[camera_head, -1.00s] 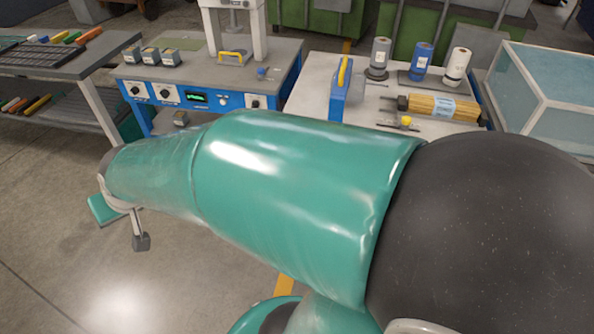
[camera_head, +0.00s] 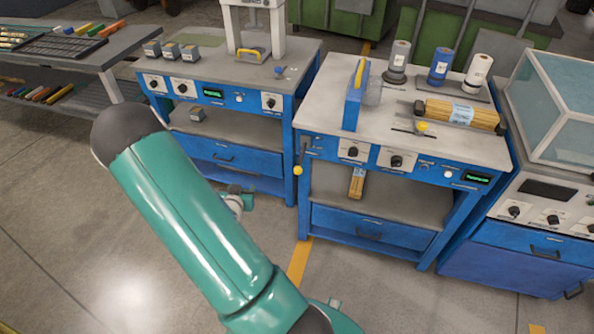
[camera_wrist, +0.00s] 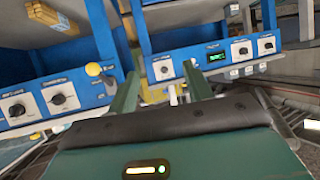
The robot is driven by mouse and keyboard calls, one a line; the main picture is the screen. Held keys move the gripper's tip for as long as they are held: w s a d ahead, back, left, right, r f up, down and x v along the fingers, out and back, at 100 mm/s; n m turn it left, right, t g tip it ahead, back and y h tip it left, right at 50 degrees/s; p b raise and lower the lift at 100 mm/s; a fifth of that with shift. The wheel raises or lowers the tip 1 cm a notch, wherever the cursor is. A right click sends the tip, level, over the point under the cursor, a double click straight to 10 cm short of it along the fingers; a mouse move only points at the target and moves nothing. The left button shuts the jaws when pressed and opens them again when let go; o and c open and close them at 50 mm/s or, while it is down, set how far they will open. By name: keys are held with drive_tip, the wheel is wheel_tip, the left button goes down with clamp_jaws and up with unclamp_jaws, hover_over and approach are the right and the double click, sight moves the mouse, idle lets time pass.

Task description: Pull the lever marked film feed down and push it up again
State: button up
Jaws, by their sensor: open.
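A lever with a round yellow knob (camera_head: 298,170) is at the left end of the middle blue bench's front panel. Its short dark arm points down from near the panel, with the knob at its lower end. The knob also shows in the wrist view (camera_wrist: 93,69), left of my gripper (camera_wrist: 160,72). My two green fingers are spread apart with nothing between them. They are apart from the knob in the picture; the depth between them is hard to judge. In the head view my arm largely hides the gripper. I cannot read any label by the lever.
The panel right of the lever has dark knobs (camera_head: 396,160) and a green display (camera_head: 477,177). A blue upright device (camera_head: 353,97), spools (camera_head: 440,66) and a wood bundle (camera_head: 458,112) stand on top. Another blue bench (camera_head: 225,130) is left. Floor in front is clear.

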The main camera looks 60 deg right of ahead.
drive_tip(key=s+d+f+g+h, duration=0.1)
drive_tip(key=s+d+f+h, duration=0.25)
drive_tip(key=s, duration=0.25)
drive_tip(key=n+h, duration=0.2)
approach(298, 169)
drive_tip(key=x, duration=0.3)
drive_tip(key=f+x, duration=0.1)
drive_tip(key=x, duration=0.7)
drive_tip(key=shift+a+f, duration=0.1)
drive_tip(key=shift+f, duration=0.15)
clamp_jaws()
